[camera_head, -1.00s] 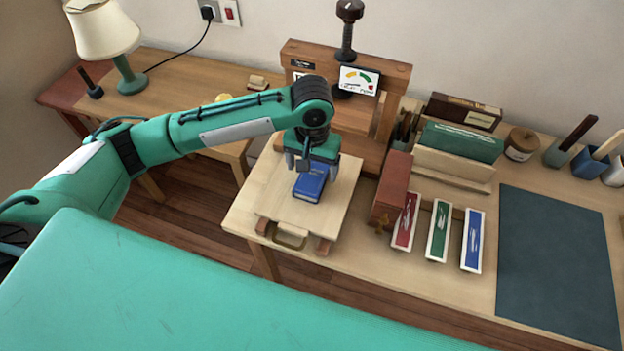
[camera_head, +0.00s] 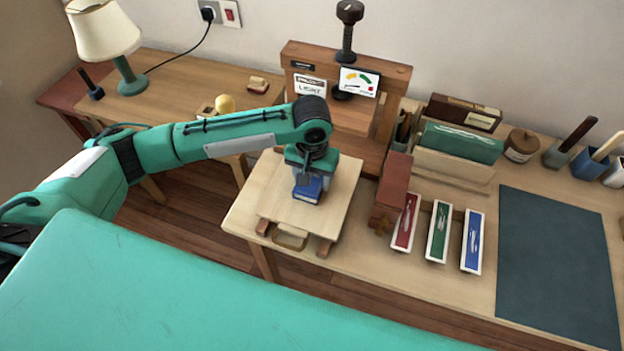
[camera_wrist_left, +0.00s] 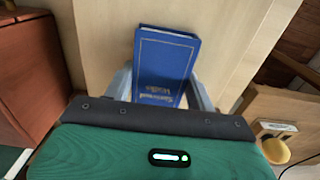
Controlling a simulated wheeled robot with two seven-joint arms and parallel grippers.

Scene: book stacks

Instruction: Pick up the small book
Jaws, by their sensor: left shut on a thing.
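The small blue book (camera_head: 307,191) lies on the pale wooden board of the press on the table. My left gripper (camera_head: 308,178) is over it from above, with its fingers shut on the book's two sides. In the left wrist view the book (camera_wrist_left: 166,62) shows its blue cover with gold lettering, between the two grey fingers of the left gripper (camera_wrist_left: 160,88). The near end of the book is hidden by the gripper body. I cannot tell whether the book is clear of the board. My right gripper is not in view.
A wooden press (camera_head: 345,107) with a dial card stands behind the board (camera_head: 337,208). To the right are a red-brown block (camera_head: 391,187), red, green and blue trays (camera_head: 438,232), and a dark mat (camera_head: 557,262). A lamp (camera_head: 103,30) stands at the back left.

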